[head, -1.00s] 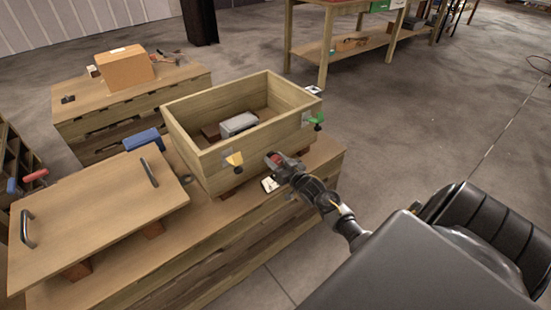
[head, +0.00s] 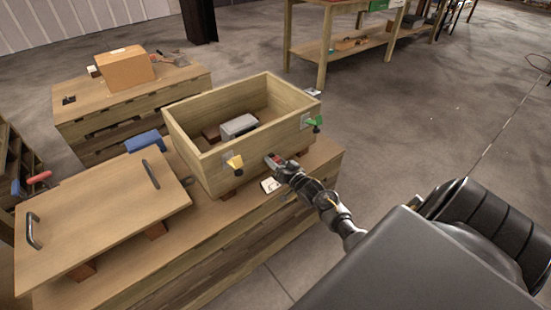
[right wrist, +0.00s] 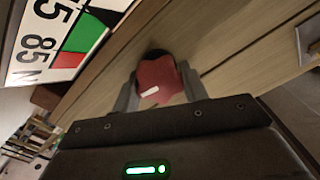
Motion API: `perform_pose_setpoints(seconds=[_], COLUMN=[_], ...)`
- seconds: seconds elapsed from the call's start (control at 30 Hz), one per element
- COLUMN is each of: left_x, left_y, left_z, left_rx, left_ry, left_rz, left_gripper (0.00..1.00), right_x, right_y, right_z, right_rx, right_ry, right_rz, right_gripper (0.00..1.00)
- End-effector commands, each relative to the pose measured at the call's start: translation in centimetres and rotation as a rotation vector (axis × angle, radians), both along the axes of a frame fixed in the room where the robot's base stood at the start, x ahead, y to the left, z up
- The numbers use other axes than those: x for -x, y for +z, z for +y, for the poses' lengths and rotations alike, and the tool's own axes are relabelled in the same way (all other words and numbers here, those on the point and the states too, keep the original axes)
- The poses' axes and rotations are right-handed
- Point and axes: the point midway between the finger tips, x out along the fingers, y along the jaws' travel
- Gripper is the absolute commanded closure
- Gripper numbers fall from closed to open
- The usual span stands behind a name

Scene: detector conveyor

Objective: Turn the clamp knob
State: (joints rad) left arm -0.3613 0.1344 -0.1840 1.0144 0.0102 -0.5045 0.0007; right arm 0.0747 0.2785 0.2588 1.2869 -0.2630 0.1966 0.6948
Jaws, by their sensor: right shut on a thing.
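The red clamp knob (right wrist: 160,82) has a lobed rim and a white mark on its face. In the right wrist view it sits between the two fingers of my right gripper (right wrist: 163,95), with plain wood behind it. In the head view my right gripper (head: 280,166) is at the near right side of an open wooden box (head: 215,155), shut on the knob (head: 271,160), which is partly hidden. A yellow clamp part (head: 235,162) and a green one (head: 315,121) are on the same side of the box. My left gripper is not in view.
A printed white card (right wrist: 48,35) with green and red fields is close by in the right wrist view. A grey block lies inside the box. A wooden lid with handles (head: 105,215) rests left of the box.

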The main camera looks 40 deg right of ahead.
Motion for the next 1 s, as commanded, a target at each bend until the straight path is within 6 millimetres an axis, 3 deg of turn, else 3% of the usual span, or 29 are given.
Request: perform_pose_setpoints(seconds=[0.1,0.13,0.3,0.67,1.0], left_x=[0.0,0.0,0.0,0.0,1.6], left_y=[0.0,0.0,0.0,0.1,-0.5], left_z=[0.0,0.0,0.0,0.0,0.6], left_rx=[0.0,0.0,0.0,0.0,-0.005], left_ry=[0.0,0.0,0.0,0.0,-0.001], left_rz=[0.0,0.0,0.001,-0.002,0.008], left_gripper=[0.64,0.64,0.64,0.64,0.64], right_x=[0.0,0.0,0.0,0.8,7.2], right_y=[0.0,0.0,0.0,0.0,-0.1], right_z=[0.0,0.0,0.0,0.1,0.2], right_rx=[0.001,0.001,0.001,0.001,0.001], right_ry=[-0.001,-0.001,0.0,0.0,-0.001], right_rz=[0.0,0.0,0.0,0.001,0.003], right_gripper=[0.8,0.54,0.35,0.35,0.35])
